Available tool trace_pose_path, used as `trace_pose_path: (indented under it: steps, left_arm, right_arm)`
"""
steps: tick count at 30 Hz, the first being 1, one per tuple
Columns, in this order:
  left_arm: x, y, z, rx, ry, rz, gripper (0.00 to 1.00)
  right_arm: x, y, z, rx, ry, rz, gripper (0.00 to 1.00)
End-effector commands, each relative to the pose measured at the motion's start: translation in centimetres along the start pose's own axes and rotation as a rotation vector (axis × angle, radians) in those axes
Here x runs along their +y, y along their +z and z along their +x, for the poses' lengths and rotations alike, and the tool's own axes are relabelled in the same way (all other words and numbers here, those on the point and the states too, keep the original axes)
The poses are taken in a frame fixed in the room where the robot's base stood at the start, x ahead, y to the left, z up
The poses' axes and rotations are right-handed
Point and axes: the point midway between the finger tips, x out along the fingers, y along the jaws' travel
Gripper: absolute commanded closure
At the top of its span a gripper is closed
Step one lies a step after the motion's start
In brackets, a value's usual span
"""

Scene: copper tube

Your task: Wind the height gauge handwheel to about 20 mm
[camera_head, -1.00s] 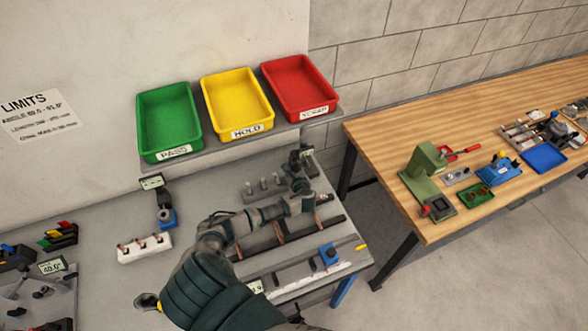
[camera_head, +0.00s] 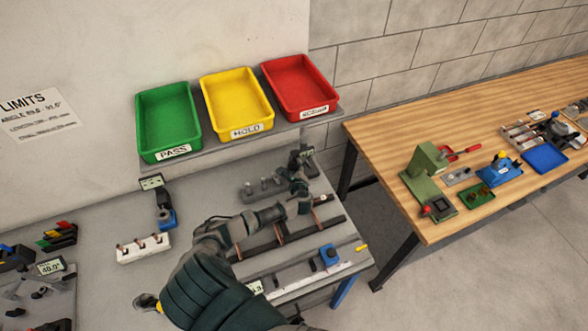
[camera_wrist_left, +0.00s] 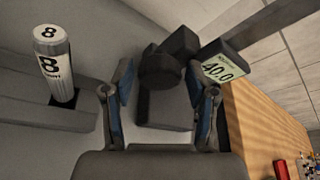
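The height gauge (camera_head: 305,158) stands at the right end of the grey bench in the head view, dark with a small display. In the left wrist view the gauge's display (camera_wrist_left: 220,68) reads 40.0. The dark round handwheel (camera_wrist_left: 160,72) shows ahead between the fingers. My left gripper (camera_head: 302,193) reaches in front of the gauge in the head view. In the left wrist view its two blue-padded fingers (camera_wrist_left: 162,98) are spread, with a gap on each side of the handwheel. Nothing is held. My right gripper is not in view.
A pin marked 8 (camera_wrist_left: 56,72) stands left of the fingers in a grey block. Green (camera_head: 168,118), yellow (camera_head: 237,100) and red (camera_head: 300,88) trays sit on the shelf behind. Copper tubes on a dark rack (camera_head: 282,238) lie below my arm.

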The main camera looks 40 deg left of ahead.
Motion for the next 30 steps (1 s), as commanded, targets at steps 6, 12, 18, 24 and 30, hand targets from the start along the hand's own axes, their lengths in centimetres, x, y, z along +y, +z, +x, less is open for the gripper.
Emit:
trace_pose_path:
  steps: [6,12,18,24,30]
  left_arm:
    - [0.1,-0.1,-0.1,0.002,0.0,0.001,0.33]
    - [0.1,-0.2,-0.9,0.004,-0.001,0.002,0.33]
    - [0.1,-0.3,-4.8,0.007,-0.002,0.001,0.33]
    - [0.1,-0.3,-9.1,0.006,0.0,0.0,0.33]
    - [0.1,-0.2,-11.4,0.005,0.002,0.001,0.33]
  right_arm:
    - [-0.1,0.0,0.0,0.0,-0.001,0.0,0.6]
    - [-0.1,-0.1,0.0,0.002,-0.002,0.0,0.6]
    - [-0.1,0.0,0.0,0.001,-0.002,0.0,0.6]
    - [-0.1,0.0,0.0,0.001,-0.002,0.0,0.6]
    - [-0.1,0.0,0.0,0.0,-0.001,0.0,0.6]
